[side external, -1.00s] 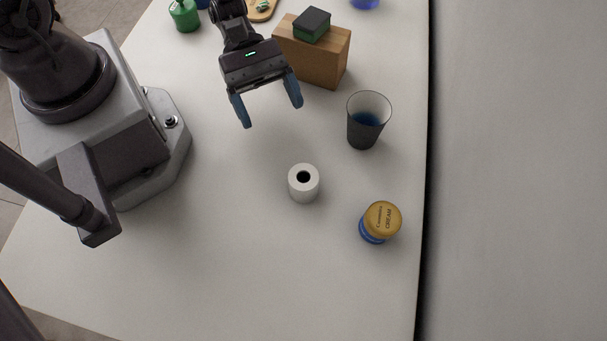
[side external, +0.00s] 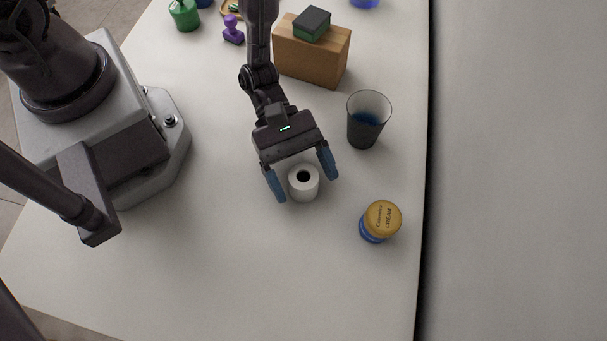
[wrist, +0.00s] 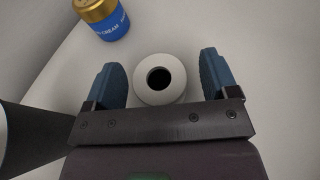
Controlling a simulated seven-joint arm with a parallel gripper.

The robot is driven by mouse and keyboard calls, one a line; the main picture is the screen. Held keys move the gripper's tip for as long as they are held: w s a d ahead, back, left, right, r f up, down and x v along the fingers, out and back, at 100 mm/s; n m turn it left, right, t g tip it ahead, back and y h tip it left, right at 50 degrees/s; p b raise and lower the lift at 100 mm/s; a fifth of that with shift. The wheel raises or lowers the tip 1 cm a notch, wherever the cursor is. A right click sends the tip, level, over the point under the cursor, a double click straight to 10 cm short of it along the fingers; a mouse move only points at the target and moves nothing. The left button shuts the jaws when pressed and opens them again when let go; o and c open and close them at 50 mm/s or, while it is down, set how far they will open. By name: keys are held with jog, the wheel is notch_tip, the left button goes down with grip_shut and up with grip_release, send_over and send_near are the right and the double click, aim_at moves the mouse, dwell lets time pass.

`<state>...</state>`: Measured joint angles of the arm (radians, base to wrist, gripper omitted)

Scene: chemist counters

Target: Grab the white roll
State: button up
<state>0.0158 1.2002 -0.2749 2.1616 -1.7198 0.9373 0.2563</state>
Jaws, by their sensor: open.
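The white roll (side external: 303,186) stands upright on the white counter, with the dark hole of its core facing up. My gripper (side external: 305,186) is open, with its two blue fingers on either side of the roll in the side view. In the wrist view the roll (wrist: 146,88) sits between the fingertips of my gripper (wrist: 160,78), with a small gap to each finger. The fingers do not appear to touch it. How high the fingertips are above the counter is hard to tell.
A jar of cream with a gold lid (side external: 382,221) stands right of the roll; it also shows in the wrist view (wrist: 104,18). A dark cup (side external: 367,120) stands behind, near the counter edge. A wooden block (side external: 312,60) is farther back. The front counter is clear.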

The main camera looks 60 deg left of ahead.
jog(key=c, duration=1)
jog(key=shift+r, duration=0.1)
